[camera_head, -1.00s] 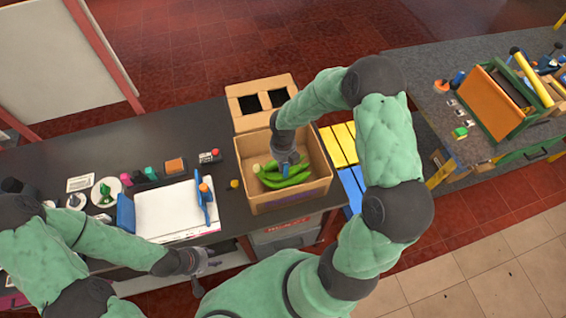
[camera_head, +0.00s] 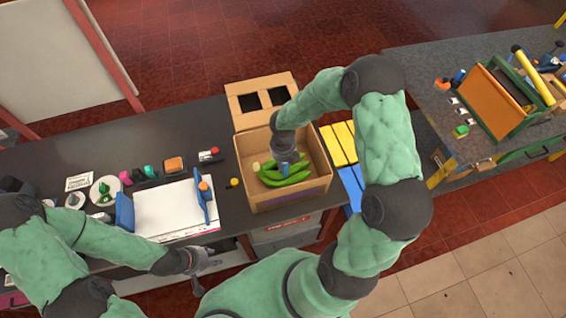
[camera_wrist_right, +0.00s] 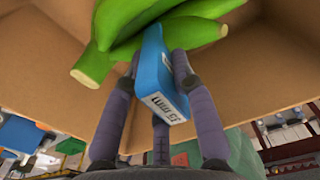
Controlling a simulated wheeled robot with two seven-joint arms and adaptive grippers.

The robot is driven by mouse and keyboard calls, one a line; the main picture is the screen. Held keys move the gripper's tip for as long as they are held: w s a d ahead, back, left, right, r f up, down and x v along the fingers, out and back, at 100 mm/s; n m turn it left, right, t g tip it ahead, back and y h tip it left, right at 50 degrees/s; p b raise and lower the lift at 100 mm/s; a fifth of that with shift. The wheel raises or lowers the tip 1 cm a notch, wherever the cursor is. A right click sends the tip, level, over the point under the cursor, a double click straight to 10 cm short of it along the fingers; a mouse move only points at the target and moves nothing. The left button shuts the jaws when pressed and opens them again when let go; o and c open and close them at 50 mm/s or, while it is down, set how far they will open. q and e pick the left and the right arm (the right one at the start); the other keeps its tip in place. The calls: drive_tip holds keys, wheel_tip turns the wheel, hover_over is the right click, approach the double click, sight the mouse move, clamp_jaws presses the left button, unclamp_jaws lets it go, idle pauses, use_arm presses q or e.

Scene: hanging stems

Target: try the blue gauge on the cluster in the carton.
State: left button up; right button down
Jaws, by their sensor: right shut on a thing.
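The carton (camera_head: 322,172) is an open brown box at the table's front edge, and its walls fill much of the right wrist view (camera_wrist_right: 268,75). A cluster of green bananas (camera_head: 290,180) lies in it; the bananas also show at the top of the right wrist view (camera_wrist_right: 195,32). My right gripper (camera_head: 287,160) reaches down into the carton. Its fingers are shut on the blue gauge (camera_wrist_right: 155,72), which has a white printed label. The gauge's far end is against or very near the bananas; contact is unclear. My left gripper (camera_head: 206,262) hangs empty-looking by the table's front edge, fingers apart.
Left of the carton are a white sheet (camera_head: 165,210) between blue stands, a yellow ball (camera_head: 234,182) and several small items. Blue and yellow panels (camera_head: 340,145) lie right of the carton, behind my right arm. An orange-sided rack (camera_head: 495,98) stands on the far right bench.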

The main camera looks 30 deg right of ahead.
drive_tip(key=shift+f, duration=0.4)
drive_tip(key=shift+r, duration=0.15)
idle(0.9)
drive_tip(key=shift+f, duration=0.2)
idle(0.8)
drive_tip(key=shift+r+p, duration=0.2)
drive_tip(key=shift+p, duration=0.15)
drive_tip(key=shift+f, duration=0.2)
idle(0.9)
drive_tip(key=shift+r+p, duration=3.9)
drive_tip(key=shift+r, duration=0.4)
